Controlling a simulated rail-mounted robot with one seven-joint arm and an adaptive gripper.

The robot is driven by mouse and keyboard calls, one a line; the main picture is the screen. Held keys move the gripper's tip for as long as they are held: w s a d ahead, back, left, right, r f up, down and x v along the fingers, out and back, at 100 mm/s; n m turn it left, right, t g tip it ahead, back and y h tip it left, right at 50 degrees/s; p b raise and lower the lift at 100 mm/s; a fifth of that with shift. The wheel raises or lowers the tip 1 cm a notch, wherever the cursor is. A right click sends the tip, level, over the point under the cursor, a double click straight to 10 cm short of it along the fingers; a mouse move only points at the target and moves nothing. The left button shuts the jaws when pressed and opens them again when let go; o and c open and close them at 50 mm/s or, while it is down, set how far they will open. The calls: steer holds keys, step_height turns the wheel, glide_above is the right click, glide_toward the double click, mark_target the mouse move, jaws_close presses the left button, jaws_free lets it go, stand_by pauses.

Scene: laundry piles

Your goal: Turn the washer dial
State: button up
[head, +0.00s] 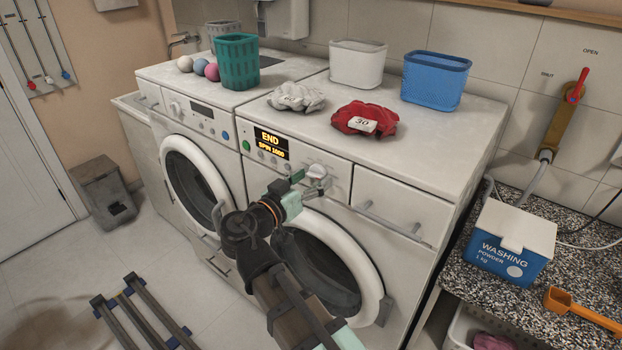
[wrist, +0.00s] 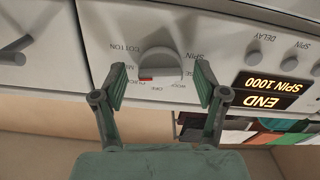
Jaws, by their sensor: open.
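The washer dial (head: 317,171) is a round pale knob on the front panel of the right washer (head: 400,195). In the wrist view the dial (wrist: 160,60) has a red mark on its rim, and printed words such as COTTON, SPIN and OFF ring it. My gripper (head: 305,185) is in front of the panel at the dial. In the wrist view my gripper (wrist: 160,88) is open, with one finger to each side of the dial and nothing held. I cannot tell whether the fingertips touch the panel.
The lit display (head: 271,143) reads END, SPIN 1000. Small buttons (wrist: 289,64) sit beside it. A drawer handle (head: 392,220) is right of the dial. The round door (head: 330,262) is below. Red cloth (head: 366,119) and grey cloth (head: 296,98) lie on top.

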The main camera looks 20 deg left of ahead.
steer(key=c, duration=1.1)
steer(key=shift+n, duration=0.4)
steer(key=shift+c, duration=0.2)
steer(key=n, duration=0.2)
steer(key=shift+n, duration=0.4)
steer(key=n, duration=0.4)
steer(key=shift+r, duration=0.15)
steer(key=n+p, duration=0.2)
steer(key=n, duration=0.3)
steer(key=shift+r, duration=0.1)
steer(key=shift+n+p, duration=1)
steer(key=shift+n, duration=0.6)
